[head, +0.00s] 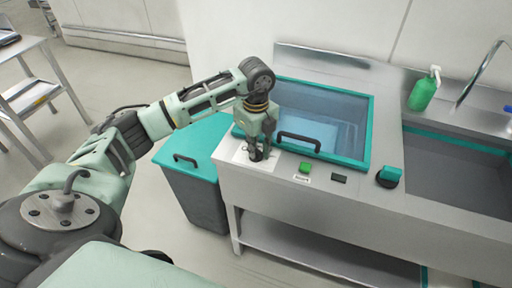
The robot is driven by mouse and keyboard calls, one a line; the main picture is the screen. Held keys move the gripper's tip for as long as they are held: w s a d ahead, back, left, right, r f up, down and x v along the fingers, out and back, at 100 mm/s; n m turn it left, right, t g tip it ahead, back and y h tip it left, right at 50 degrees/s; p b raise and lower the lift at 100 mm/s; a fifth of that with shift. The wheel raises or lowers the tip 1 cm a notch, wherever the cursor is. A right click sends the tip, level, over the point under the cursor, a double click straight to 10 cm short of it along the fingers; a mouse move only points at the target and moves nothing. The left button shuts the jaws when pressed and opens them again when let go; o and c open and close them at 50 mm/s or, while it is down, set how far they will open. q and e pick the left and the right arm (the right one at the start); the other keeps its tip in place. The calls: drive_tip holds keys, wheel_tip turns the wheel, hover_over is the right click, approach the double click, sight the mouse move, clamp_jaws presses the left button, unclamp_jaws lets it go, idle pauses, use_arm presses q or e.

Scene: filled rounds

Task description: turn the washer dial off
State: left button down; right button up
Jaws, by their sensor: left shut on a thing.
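The washer is a steel counter unit with a teal-framed glass lid (325,115) on top. My left gripper (256,157) points down at the front left of the counter top, over a pale plate (240,155). It is shut on a dark knob, which looks like the washer dial; the fingers hide most of it, so its setting cannot be told. A green button (305,167) and a dark flat switch (339,179) sit to the right of the gripper on the front strip. My right gripper is not in view.
A black lid handle (299,141) stands close to the right of my left gripper. A teal-topped bin (192,170) stands left of the counter. A teal and black knob (389,176), a sink (460,175), a green bottle (424,92) and a tap (482,70) are to the right.

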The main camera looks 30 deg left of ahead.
use_arm(q)
drive_tip(key=c, duration=1.7)
unclamp_jaws()
wheel_tip(320, 180, up, 12)
drive_tip(key=shift+r, duration=0.1)
